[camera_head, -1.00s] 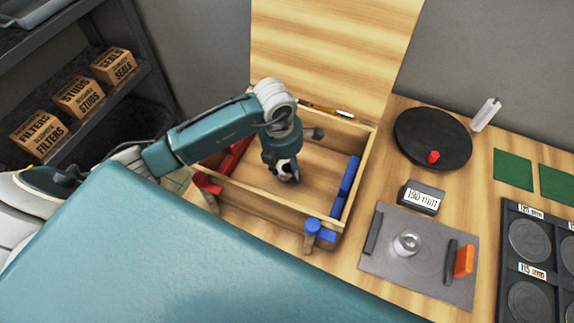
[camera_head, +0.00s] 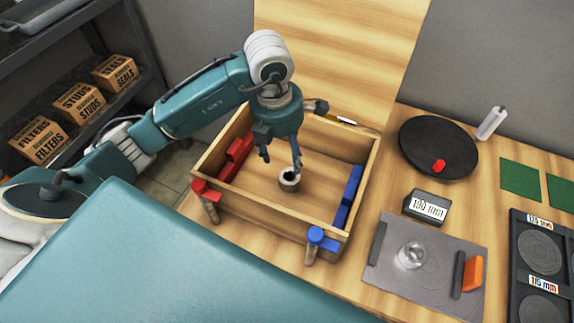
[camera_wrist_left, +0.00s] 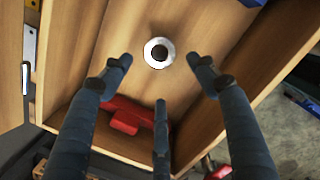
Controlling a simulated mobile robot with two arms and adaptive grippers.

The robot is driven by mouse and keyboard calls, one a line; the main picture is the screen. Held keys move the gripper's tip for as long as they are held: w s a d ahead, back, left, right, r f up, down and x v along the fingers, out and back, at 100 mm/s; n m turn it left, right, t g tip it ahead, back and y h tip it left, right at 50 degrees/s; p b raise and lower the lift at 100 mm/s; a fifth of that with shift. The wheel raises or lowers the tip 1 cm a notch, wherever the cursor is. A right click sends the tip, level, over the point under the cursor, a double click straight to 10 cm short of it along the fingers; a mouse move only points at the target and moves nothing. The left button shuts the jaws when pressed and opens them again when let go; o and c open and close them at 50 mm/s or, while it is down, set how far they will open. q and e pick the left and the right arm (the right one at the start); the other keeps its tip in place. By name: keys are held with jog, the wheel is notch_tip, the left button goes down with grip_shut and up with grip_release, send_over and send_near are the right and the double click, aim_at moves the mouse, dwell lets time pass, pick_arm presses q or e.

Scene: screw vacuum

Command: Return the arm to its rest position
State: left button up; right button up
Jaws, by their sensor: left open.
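My left gripper (camera_head: 281,155) is open and empty above the wooden box, with its fingers pointing down. In the left wrist view its fingers (camera_wrist_left: 160,80) are spread apart. A small round metal piece with a dark centre (camera_head: 289,180) stands on the box floor below the fingertips. It also shows between and beyond the fingers in the left wrist view (camera_wrist_left: 158,52), apart from them. The wooden box (camera_head: 270,219) holds a red part (camera_head: 236,158) at its left wall and a blue part (camera_head: 348,196) at its right wall. My right gripper is not in view.
Red (camera_head: 206,197) and blue (camera_head: 318,240) clamps stand at the box's front corners. To the right are a black disc (camera_head: 436,135), a 190 mm display (camera_head: 427,207), a grey plate (camera_head: 390,280) and a dark tray (camera_head: 543,290). A shelf with cartons (camera_head: 77,103) stands at the left.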

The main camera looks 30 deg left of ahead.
pick_arm(q)
jog(key=shift+s+r, duration=0.1)
jog(key=shift+r, duration=0.7)
